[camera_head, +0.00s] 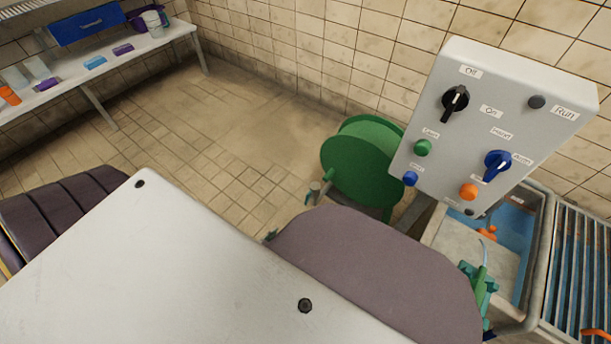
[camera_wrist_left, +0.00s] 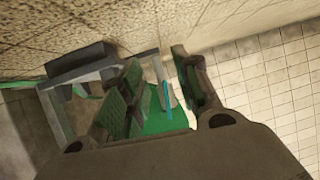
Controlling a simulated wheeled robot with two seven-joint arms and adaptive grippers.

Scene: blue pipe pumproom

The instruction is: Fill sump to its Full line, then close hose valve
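The sump (camera_head: 541,245) seems to be the grey-rimmed tank with a blue inside at the right of the head view. An orange part (camera_head: 487,233) shows in it; I cannot read a Full line or the level. My right gripper is out of view.
A grey control box (camera_head: 480,125) with knobs and buttons stands above the tank. A barred grating (camera_head: 575,270) lies at the far right. A bench (camera_head: 120,55) with bins and small items is at upper left. The tiled floor (camera_head: 220,130) between is clear.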

